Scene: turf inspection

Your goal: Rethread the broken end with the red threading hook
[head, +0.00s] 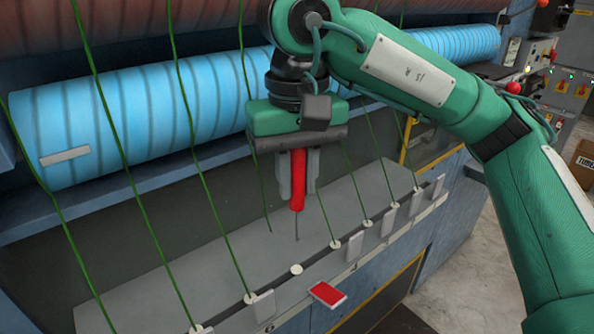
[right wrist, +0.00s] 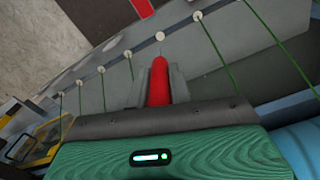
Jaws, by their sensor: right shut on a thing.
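My right gripper (head: 298,190) is shut on the red handle of the threading hook (head: 298,204), held upright with its thin metal shank pointing down. The hook (right wrist: 158,84) also shows between the fingers in the right wrist view. The shank's tip is above and apart from a white round guide (head: 296,269) that has no thread in it; this guide (right wrist: 160,37) also lies ahead of the hook in the wrist view. A green thread (head: 256,160) hangs left of the hook, its loose lower end short of the guides. My left gripper is not in view.
Several other green threads run down to white guides (head: 250,298) along the grey ledge (head: 140,300). Grey tabs (head: 353,247) stand along its front edge, and one tab (head: 327,294) is red and tipped outward. A blue striped roller (head: 130,125) lies behind.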

